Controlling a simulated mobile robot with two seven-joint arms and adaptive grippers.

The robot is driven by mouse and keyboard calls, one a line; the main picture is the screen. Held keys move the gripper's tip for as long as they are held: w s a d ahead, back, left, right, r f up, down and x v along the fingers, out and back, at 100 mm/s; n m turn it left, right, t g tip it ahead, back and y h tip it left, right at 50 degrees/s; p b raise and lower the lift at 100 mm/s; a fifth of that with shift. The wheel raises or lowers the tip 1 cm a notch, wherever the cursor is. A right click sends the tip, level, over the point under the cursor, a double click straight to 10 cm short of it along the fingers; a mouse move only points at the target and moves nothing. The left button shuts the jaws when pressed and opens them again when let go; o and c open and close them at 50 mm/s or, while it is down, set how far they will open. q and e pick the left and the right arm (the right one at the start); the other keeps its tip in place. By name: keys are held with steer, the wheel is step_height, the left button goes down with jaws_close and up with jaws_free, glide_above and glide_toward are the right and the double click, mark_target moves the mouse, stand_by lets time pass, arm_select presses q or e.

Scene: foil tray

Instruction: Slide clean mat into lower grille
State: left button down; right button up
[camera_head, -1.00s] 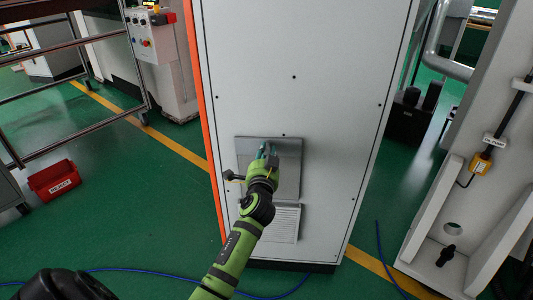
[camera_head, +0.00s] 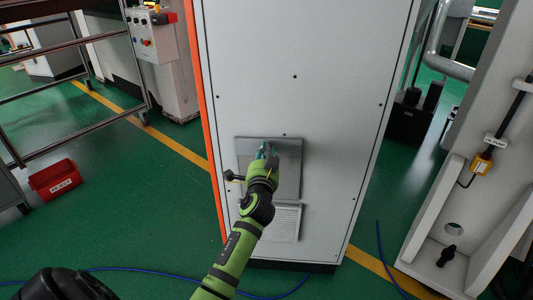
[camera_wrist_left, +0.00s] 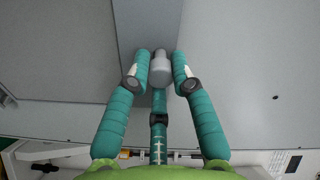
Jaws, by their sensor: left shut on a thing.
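My left gripper (camera_head: 266,153) reaches to the front of a tall white cabinet (camera_head: 300,40). Its teal fingers, also in the left wrist view (camera_wrist_left: 160,80), are shut on a small grey cylindrical knob (camera_wrist_left: 160,64). The knob stands in front of a flat grey rectangular panel (camera_head: 290,170) on the cabinet face; it also shows in the left wrist view (camera_wrist_left: 148,25). Just below the panel is a light louvred grille (camera_head: 287,223), partly hidden by my arm. I cannot make out a mat for certain. My right gripper is not in view.
A red bin (camera_head: 55,180) sits on the green floor at left, near a metal rail frame (camera_head: 70,97). A white machine frame (camera_head: 470,190) stands at right. A blue cable (camera_head: 390,262) lies on the floor. The floor left of the cabinet is mostly clear.

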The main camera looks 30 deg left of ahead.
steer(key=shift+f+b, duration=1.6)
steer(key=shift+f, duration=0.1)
